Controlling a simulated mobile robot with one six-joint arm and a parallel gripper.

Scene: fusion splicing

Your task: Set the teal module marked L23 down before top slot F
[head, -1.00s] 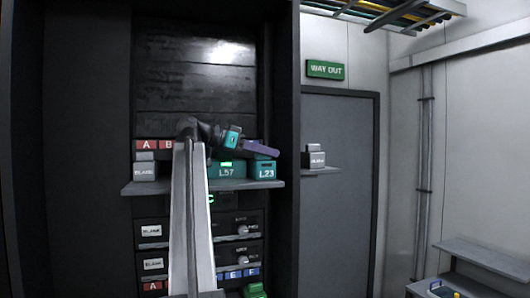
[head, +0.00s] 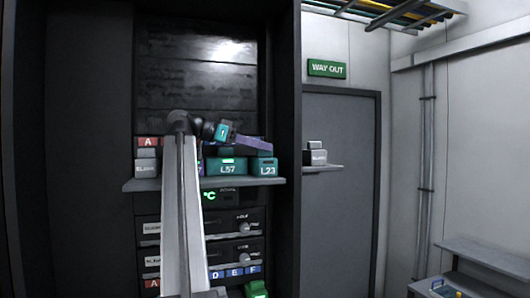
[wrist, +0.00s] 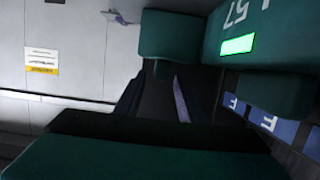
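The teal module marked L23 (head: 267,168) stands upright at the right end of the shelf, just right of the teal module marked L57 (head: 227,167). My gripper (head: 256,146), with purple fingers, is just above and in front of L23 and hides part of its top. In the wrist view, a teal block (wrist: 170,35), which looks like L23, is beyond the fingers. L57 (wrist: 255,40) with its green light is right of it. The finger gap looks dark and empty, so the gripper appears open.
The shelf (head: 205,183) also holds a grey blank module (head: 146,168) at its left end. Rack wall (head: 288,110) stands close on the right. A small side shelf (head: 322,168) with grey blocks is beyond it. Blue-labelled slots are lower in the rack.

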